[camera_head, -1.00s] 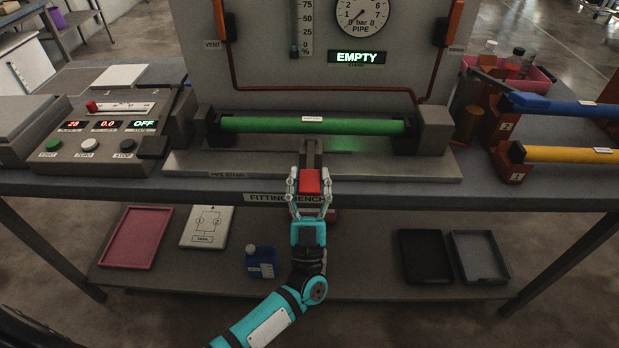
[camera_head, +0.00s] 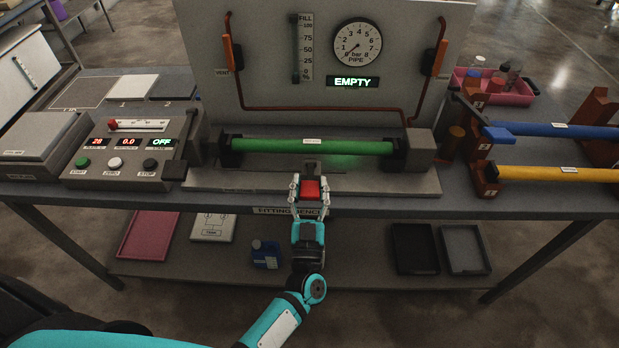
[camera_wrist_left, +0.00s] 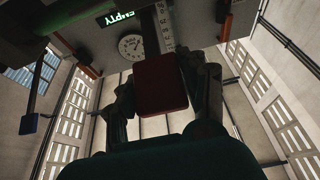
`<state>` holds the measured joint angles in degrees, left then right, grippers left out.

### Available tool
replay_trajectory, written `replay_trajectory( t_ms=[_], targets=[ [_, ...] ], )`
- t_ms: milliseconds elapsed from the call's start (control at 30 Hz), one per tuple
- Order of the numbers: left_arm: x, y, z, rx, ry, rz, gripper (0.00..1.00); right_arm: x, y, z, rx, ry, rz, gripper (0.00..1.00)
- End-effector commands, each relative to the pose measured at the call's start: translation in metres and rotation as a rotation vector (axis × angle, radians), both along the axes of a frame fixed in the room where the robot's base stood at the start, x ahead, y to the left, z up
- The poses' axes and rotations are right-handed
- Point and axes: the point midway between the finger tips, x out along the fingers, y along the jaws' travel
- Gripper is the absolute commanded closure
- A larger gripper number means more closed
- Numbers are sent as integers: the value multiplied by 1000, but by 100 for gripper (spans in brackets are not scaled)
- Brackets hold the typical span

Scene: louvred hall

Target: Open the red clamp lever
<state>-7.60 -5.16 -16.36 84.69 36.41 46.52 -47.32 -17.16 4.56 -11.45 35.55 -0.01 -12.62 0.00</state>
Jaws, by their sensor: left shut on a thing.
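The red clamp lever (camera_head: 311,188) sits at the front middle of the pipe stand (camera_head: 225,180), just below the green pipe (camera_head: 270,146). My left gripper (camera_head: 311,184) reaches up from below and is shut on the lever's red end, with one finger on each side. In the left wrist view the red lever end (camera_wrist_left: 160,83) fills the space between the dark fingers. The lever's lower part is hidden by the gripper. My right gripper is not in view.
A control box (camera_head: 125,150) stands left of the stand. Blue (camera_head: 560,130) and yellow (camera_head: 560,173) bars lie in a rack at right. The panel behind has a gauge (camera_head: 357,44) and a sign reading EMPTY (camera_head: 352,82). Trays and a blue jug (camera_head: 266,254) lie on the lower shelf.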

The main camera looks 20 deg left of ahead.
Motion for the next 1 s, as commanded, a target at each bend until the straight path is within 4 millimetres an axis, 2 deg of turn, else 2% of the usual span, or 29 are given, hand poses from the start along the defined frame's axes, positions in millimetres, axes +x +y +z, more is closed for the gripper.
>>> replay_trajectory(
  t_ms=[33,200,833,867,1000],
  targets=[
    [3,1,14,1,-18,4,100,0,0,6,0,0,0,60],
    [6,2,21,1,-25,5,100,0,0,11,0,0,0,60],
    [9,2,28,2,-33,6,100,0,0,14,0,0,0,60],
    [9,2,28,2,-33,6,56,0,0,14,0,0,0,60],
    [8,2,25,2,-27,5,38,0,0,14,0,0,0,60]
  ],
)
